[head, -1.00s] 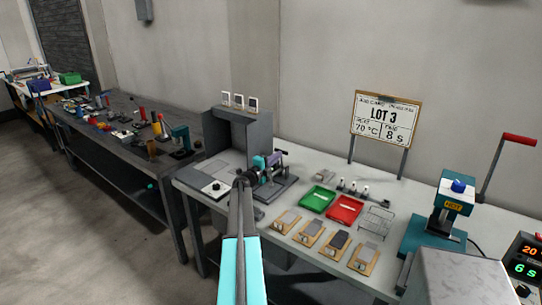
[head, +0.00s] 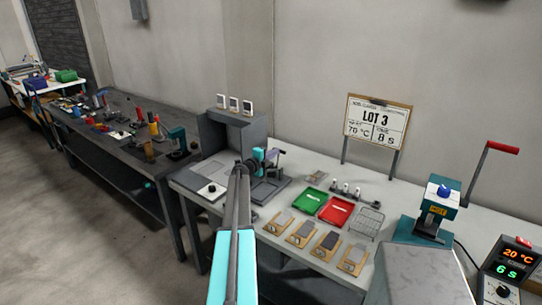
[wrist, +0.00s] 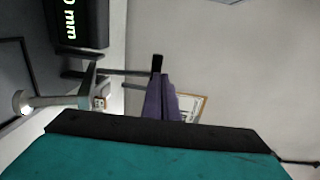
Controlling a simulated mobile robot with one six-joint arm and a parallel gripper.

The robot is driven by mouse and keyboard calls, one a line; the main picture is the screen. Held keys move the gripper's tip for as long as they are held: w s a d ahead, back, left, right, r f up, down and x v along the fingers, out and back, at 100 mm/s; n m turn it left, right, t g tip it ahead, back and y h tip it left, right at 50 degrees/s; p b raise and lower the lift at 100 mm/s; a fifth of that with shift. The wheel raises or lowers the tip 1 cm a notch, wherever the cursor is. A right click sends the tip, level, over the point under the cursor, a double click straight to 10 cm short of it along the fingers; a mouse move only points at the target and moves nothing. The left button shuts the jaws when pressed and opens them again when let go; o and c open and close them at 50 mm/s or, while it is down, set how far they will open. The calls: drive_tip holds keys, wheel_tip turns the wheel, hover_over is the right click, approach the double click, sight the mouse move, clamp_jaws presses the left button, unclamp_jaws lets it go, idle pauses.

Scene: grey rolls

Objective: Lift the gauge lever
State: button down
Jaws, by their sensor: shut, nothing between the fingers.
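My gripper (head: 282,152) is above the dark base plate (head: 268,190) on the bench, its teal body and purple fingers pointing right in the head view. In the wrist view its purple fingers (wrist: 160,98) are together and empty. The gauge's black display (wrist: 80,22), with green "0 mm" digits partly cut off, is at the upper left there. A grey arm with a pale round end (wrist: 62,101) lies below it, left of the fingers and apart from them; I cannot tell whether this is the lever. My arm hides most of the gauge in the head view.
A green tray (head: 309,202) and a red tray (head: 336,211) lie right of the base plate, with several sample boards in front. A wire rack (head: 368,222), a teal press (head: 436,212) and a LOT 3 sign (head: 378,124) are further right. A grey booth (head: 240,133) stands behind my arm.

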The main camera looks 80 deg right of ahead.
drive_tip(key=shift+r+x, duration=0.15)
drive_tip(key=shift+x, duration=0.45)
drive_tip(key=shift+r+x, duration=0.15)
drive_tip(key=shift+x, duration=0.5)
drive_tip(key=shift+a+r, duration=0.1)
drive_tip(key=shift+a, duration=0.05)
drive_tip(key=w+a+r+b, duration=0.1)
drive_tip(key=w+a+r, duration=0.3)
drive_tip(key=a, duration=0.5)
drive_tip(key=w+a+r+b, duration=0.2)
drive_tip(key=w+a+r, duration=0.2)
drive_tip(key=a, duration=0.6)
wheel_tip(320, 180, up, 2)
drive_tip(key=shift+w+a+r+b, duration=0.2)
drive_tip(key=shift+w+r+b, duration=0.05)
drive_tip(key=shift+b, duration=0.05)
